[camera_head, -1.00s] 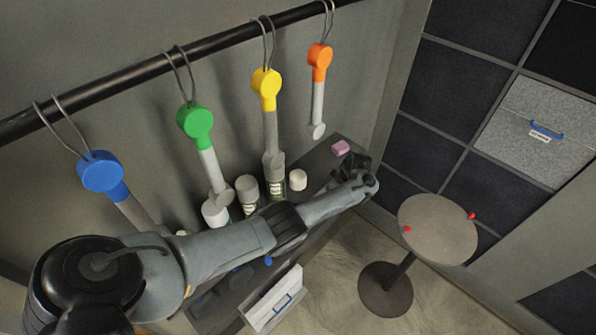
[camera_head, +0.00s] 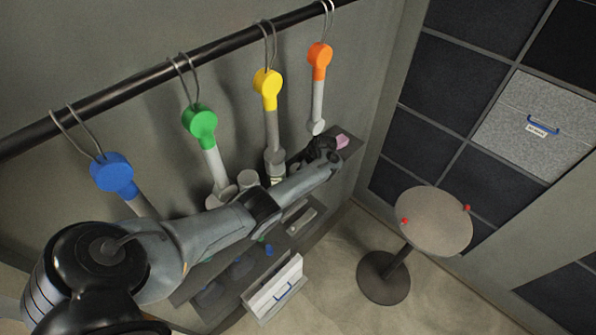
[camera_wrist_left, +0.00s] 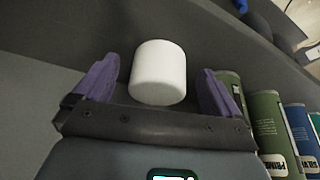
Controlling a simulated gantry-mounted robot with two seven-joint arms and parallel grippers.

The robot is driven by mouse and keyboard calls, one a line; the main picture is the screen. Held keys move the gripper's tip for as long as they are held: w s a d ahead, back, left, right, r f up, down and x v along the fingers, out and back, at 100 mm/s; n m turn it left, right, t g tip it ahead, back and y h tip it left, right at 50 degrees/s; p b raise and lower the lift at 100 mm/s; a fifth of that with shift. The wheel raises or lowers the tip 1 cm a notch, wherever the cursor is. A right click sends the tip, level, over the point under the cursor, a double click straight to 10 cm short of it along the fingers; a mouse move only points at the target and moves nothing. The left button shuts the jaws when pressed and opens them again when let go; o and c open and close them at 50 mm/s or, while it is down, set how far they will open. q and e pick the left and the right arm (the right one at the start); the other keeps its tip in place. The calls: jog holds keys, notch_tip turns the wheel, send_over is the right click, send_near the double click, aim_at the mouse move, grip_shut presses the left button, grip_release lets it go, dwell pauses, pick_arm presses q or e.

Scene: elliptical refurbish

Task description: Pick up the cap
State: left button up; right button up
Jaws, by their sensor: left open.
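The white cap (camera_wrist_left: 158,72) is a short, smooth cylinder on a dark surface in the left wrist view. My left gripper (camera_wrist_left: 160,84) is open, with one purple finger on each side of the cap. Gaps show between the cap and both fingers, and nothing is held. In the head view my left gripper (camera_head: 322,150) is over the dark shelf by the wall, and the gripper and arm hide the cap. My right gripper is in neither view.
Several labelled cans (camera_wrist_left: 270,128) stand right of the gripper in the wrist view. A pink block (camera_head: 342,141) lies beyond it on the shelf. Coloured tools hang from a rail (camera_head: 150,82) above. A round table (camera_head: 434,220) stands right; floor between is clear.

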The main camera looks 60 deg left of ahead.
pick_arm(q)
jog(key=shift+s+a+r, duration=0.1)
jog(key=shift+s+a, duration=0.25)
jog(key=shift+a, duration=0.2)
jog(key=shift+a+f, duration=0.1)
jog(key=shift+f, duration=0.55)
jog(key=shift+c, duration=0.2)
jog(key=c, duration=0.9)
jog(key=shift+r, duration=0.15)
